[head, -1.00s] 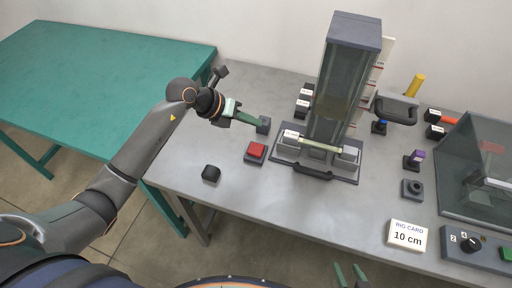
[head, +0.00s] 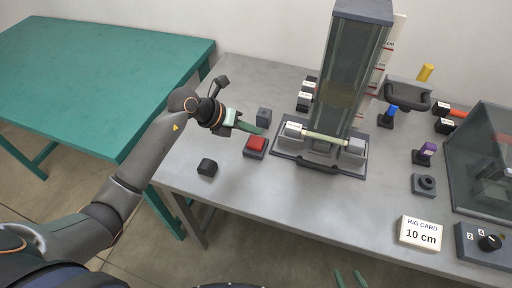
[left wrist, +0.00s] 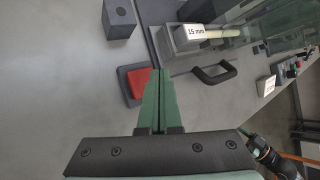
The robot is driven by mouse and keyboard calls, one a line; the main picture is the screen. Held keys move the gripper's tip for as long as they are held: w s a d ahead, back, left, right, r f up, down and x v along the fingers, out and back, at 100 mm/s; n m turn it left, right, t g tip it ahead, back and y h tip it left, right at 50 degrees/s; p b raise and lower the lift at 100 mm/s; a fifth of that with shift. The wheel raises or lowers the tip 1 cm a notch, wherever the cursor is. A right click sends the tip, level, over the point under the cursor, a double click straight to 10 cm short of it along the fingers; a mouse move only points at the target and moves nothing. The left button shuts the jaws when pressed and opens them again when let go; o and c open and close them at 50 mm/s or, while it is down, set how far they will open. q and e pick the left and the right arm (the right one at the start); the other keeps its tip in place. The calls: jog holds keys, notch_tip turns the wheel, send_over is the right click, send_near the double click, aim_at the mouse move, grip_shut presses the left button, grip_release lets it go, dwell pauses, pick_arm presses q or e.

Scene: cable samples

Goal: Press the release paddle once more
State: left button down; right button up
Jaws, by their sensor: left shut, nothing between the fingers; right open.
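The release paddle, a red square pad (head: 256,143) on a dark base, sits on the grey bench left of the glass tower. My left gripper (head: 262,131) is shut and empty, its green fingertips just above and behind the red pad in the head view. In the left wrist view the closed fingers (left wrist: 159,82) overlap the right part of the red pad (left wrist: 136,83); I cannot tell whether they touch it. My right gripper (head: 350,279) shows only its green fingertips, apart, at the bottom of the head view.
A glass tower (head: 345,85) stands beside the paddle, with a pale cable sample (head: 325,137) across its base and a black handle in front. A grey block (head: 264,115) is behind the paddle, a black block (head: 207,167) front left. A rig card (head: 420,233) reads 10 cm.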

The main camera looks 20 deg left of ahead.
aim_at(261, 141)
pick_arm(q)
jog(key=shift+f, duration=0.8)
dwell(1.4)
jog(key=shift+f+b, duration=0.4)
jog(key=shift+b, duration=0.05)
jog(key=shift+f+b, duration=0.3)
jog(key=shift+f, duration=0.3)
dwell(0.7)
jog(key=shift+r, duration=0.15)
jog(key=shift+r+p, duration=0.85)
notch_tip(261, 141, up, 5)
jog(key=p, duration=0.4)
jog(key=shift+r+p, duration=0.1)
jog(key=shift+p, duration=0.2)
